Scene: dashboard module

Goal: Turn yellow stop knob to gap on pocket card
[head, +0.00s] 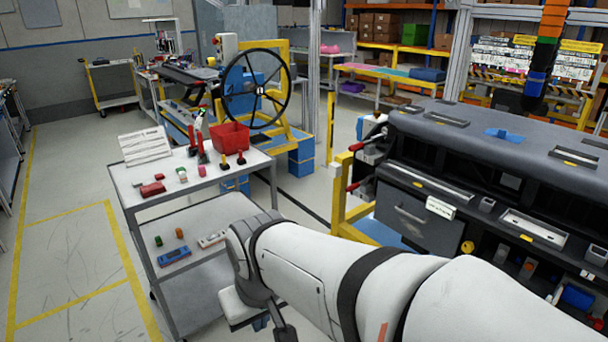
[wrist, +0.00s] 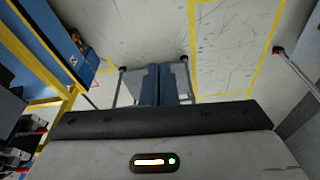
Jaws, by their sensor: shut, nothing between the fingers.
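A round yellow knob (head: 467,247) sits on the front face of the dark dashboard module (head: 400,215), on the right in the head view. A small white card (head: 440,207) is fixed on that front, up and to the left of the knob. Its print is too small to read, and I cannot make out any gap mark. My gripper (wrist: 160,68) shows in the wrist view with its dark blue fingers together and empty, above the floor. It is away from the knob. My arm crosses the lower part of the head view, left of the module.
A grey two-shelf cart (head: 205,195) with a red bin (head: 230,137) and small parts stands left of my arm. A yellow frame (head: 337,200) stands at the module's left end. A black handwheel (head: 258,90) is behind. Floor at far left is clear.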

